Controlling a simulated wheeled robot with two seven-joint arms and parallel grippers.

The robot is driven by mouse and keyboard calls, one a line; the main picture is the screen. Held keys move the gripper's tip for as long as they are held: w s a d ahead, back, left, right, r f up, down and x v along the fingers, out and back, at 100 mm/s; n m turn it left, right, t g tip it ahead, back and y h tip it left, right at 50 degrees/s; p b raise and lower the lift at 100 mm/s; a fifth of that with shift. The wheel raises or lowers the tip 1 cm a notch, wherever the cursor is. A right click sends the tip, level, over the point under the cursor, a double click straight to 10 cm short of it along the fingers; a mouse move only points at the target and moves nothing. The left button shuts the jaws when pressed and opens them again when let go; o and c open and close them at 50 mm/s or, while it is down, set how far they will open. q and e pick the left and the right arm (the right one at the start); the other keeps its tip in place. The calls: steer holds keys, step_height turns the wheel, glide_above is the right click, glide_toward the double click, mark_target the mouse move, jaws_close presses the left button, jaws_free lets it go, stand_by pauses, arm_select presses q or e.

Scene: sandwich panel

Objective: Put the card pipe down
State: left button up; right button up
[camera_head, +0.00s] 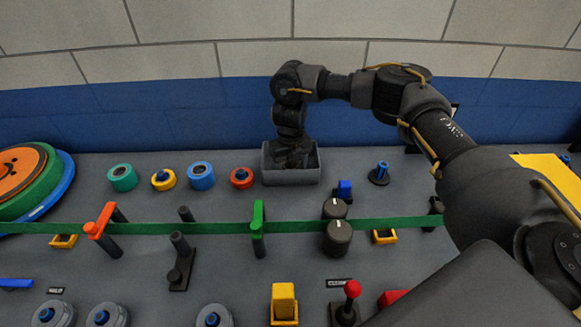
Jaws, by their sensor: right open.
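My right gripper (293,158) reaches down over a small grey open box (290,177) at the back of the panel. Its fingers are dark and sit at or inside the box opening. It is open. I cannot make out a card pipe; the gripper and the box walls hide most of the box's inside. My left gripper is out of view.
Orange (101,220) and green (258,229) levers and black knobs (338,237) stand up nearer.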

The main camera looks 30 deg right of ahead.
step_height(320, 180, up, 12)
stand_by(0.4)
steer(key=shift+s, duration=0.1)
stand_by(0.4)
